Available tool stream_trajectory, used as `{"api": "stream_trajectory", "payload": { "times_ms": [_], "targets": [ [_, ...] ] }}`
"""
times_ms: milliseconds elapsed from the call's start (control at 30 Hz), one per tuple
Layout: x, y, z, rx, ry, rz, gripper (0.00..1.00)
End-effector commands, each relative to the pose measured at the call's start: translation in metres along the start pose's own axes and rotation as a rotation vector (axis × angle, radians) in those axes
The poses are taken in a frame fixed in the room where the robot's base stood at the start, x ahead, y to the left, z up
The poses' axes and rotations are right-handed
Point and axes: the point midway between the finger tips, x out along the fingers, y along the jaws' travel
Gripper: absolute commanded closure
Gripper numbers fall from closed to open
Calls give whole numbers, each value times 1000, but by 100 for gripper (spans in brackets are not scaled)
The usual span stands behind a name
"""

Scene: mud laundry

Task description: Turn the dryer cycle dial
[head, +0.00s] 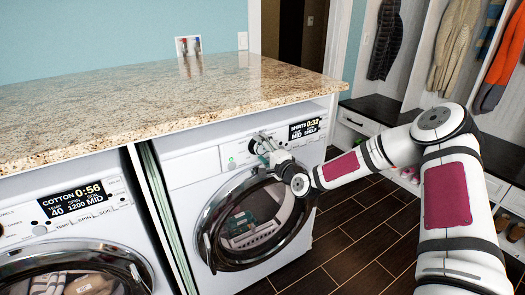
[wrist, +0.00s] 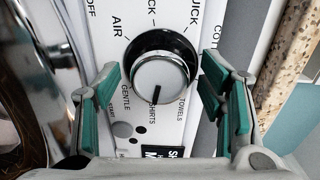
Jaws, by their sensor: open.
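The dryer (head: 192,167) is the right-hand white machine, with a round glass door. Its display (head: 305,128) reads SHIRTS 0:32. In the wrist view, the cycle dial (wrist: 160,77) is a silver knob with a black ring, and its dark mark points toward SHIRTS. Printed cycle names surround it, including AIR, GENTLE, TOWELS and QUICK. My gripper (wrist: 161,88) is open, with one teal-padded finger on each side of the dial and visible gaps between.
A second white machine (head: 70,227) at the left has a display (head: 76,200) reading COTTON 0:56. A granite counter (head: 150,105) overhangs both machines. The dryer door (head: 250,222) bulges below my gripper. Dark tiled floor (head: 345,255) is open at the right, before a bench with coats above.

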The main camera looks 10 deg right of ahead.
Motion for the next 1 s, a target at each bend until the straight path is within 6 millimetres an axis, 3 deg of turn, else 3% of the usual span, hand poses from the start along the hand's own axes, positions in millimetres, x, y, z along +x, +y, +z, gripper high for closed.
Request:
{"api": "stream_trajectory", "payload": {
  "times_ms": [133,267,700,1000],
  "targets": [
    [-5,0,0,0,0,1,37],
    [-22,0,-1,0,0,1,37],
    [-104,0,-1,0,1,1,37],
    [-120,0,0,1,0,0,37]
  ]
}}
